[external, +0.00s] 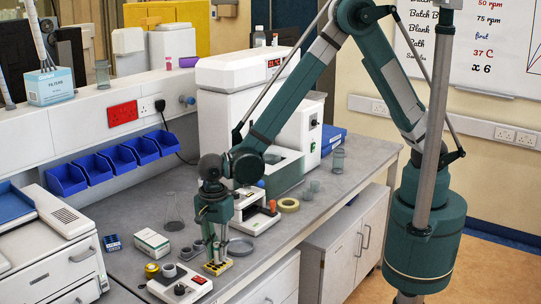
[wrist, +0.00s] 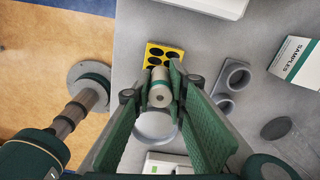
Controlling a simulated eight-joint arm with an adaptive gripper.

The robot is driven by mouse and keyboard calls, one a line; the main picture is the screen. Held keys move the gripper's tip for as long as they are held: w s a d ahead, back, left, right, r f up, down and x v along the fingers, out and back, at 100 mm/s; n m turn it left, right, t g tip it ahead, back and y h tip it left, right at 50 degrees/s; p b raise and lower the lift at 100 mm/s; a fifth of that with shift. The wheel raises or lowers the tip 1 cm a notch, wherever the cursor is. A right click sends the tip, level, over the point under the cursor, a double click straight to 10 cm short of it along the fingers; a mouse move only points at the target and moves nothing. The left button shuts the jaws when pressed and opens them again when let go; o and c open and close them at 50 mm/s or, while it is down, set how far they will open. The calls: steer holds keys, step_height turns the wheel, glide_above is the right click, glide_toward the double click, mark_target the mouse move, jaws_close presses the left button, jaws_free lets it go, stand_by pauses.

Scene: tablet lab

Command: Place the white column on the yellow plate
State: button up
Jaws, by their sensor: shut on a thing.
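My gripper (wrist: 161,90) is shut on the white column (wrist: 160,96), a pale grey-white cylinder with a green band, held between its two green fingers. In the external view my gripper (external: 214,250) points down over the bench, and its fingers largely hide the column. The yellow plate (wrist: 163,54) is a small block with several dark round holes, just beyond the column in the wrist view. In the external view the plate (external: 218,271) lies right below the fingertips. I cannot tell whether the column touches it.
A grey two-ring holder (wrist: 221,98) stands right of the plate in the wrist view. The bench's front edge is near.

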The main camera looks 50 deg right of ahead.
mark_target(217, 244)
steer(key=shift+f, duration=0.15)
steer(key=o, duration=0.9)
steer(key=shift+r, duration=0.2)
steer(key=shift+r, duration=6)
